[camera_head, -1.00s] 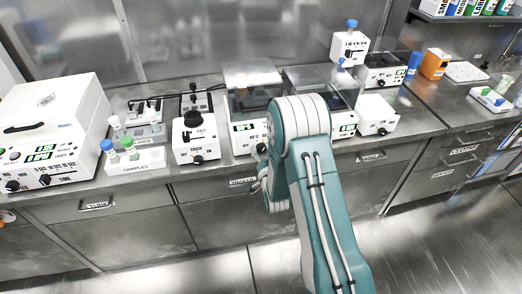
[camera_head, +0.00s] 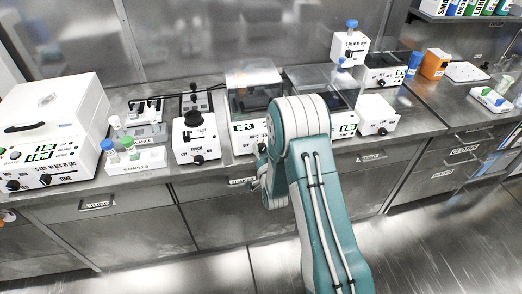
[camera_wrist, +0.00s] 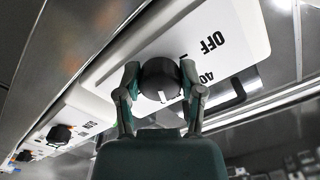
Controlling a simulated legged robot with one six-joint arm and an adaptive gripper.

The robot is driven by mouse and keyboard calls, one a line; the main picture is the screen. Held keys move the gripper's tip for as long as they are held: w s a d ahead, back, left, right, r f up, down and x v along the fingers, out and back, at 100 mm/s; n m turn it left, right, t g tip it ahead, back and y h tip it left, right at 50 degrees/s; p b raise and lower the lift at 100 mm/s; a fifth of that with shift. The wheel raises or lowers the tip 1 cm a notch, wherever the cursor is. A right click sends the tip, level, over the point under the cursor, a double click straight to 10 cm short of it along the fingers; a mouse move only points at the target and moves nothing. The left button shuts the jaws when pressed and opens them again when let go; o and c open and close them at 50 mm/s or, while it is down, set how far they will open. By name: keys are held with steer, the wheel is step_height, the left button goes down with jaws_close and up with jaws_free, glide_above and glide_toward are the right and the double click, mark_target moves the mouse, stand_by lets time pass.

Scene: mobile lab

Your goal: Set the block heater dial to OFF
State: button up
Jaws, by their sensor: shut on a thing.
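The heater dial, a round black knob (camera_wrist: 160,80), sits on a white panel (camera_wrist: 225,42) in the wrist view. OFF is printed to its upper right and 40 close to its right. A short white mark shows on the lower part of the knob. My gripper (camera_wrist: 160,82) is shut on the dial, one finger on each side. In the head view my gripper (camera_head: 262,158) is at the front of a white unit (camera_head: 243,142) with a green display. My arm partly covers this unit there, and its dial cannot be made out.
Left of it stands a white device with a black knob (camera_head: 193,119). Farther left are a samples rack (camera_head: 137,163) and a large white machine (camera_head: 55,110). A small white box (camera_head: 377,114) stands right of my arm. The floor in front of the drawers is clear.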

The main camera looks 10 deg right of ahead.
steer(key=n, duration=0.5)
steer(key=shift+d, duration=0.1)
steer(key=n, duration=0.5)
steer(key=shift+d+n, duration=0.1)
steer(key=shift+n, duration=0.2)
steer(key=n, duration=0.5)
steer(key=shift+n, duration=0.3)
steer(key=n, duration=0.5)
steer(key=shift+r, duration=0.1)
steer(key=shift+n, duration=0.4)
steer(key=o, duration=1.2)
steer(key=shift+w, duration=0.1)
steer(key=shift+c, duration=0.2)
